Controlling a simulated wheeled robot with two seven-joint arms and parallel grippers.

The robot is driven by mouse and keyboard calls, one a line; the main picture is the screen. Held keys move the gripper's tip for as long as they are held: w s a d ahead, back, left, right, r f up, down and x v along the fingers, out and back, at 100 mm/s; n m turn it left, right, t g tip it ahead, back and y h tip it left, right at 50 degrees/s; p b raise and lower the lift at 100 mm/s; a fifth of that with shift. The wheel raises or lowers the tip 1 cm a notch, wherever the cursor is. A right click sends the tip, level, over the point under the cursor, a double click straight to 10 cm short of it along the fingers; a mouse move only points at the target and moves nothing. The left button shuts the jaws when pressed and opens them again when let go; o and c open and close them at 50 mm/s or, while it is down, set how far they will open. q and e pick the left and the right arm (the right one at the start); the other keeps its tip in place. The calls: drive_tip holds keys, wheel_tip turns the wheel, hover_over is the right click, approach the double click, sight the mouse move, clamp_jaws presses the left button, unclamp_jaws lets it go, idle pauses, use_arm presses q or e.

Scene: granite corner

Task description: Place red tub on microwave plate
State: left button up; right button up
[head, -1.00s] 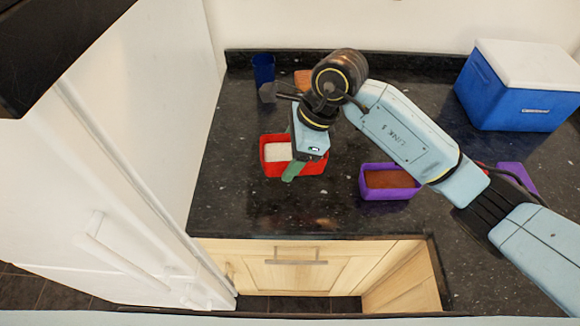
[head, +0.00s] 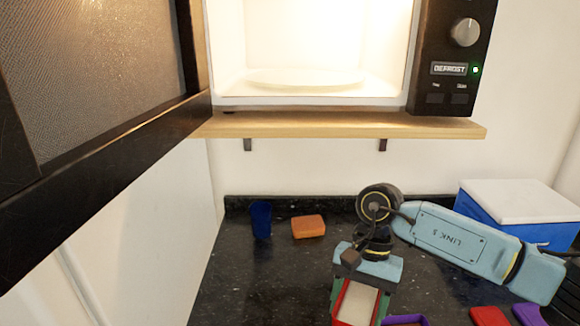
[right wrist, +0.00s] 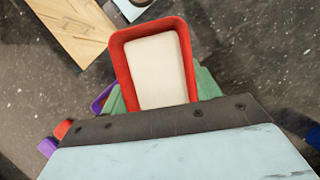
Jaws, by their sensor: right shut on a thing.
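The red tub (head: 341,297), with pale content inside, is at the bottom of the head view. My right gripper (head: 359,300) is shut on it, with green fingers at its two sides. The red tub (right wrist: 124,66) also fills the middle of the right wrist view, held off the counter. The microwave plate (head: 305,79) is a pale round disc inside the lit, open microwave (head: 460,85), above and beyond the tub. The plate's visible surface is empty. My left gripper is not in view.
The microwave door (head: 95,85) stands open at the left. A wooden shelf (head: 340,126) is under the microwave. On the counter are a blue cup (head: 261,219), an orange block-like item (head: 308,226), a blue cooler (head: 520,226) and a purple tub (head: 405,320).

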drive_tip(key=d+r+n+h, duration=0.1)
drive_tip(key=d+n+h, duration=0.1)
drive_tip(key=d+n, duration=0.3)
drive_tip(key=d, duration=0.3)
drive_tip(key=shift+d+r+b, duration=0.2)
drive_tip(key=shift+r+b, duration=0.1)
drive_tip(key=shift+b, duration=0.05)
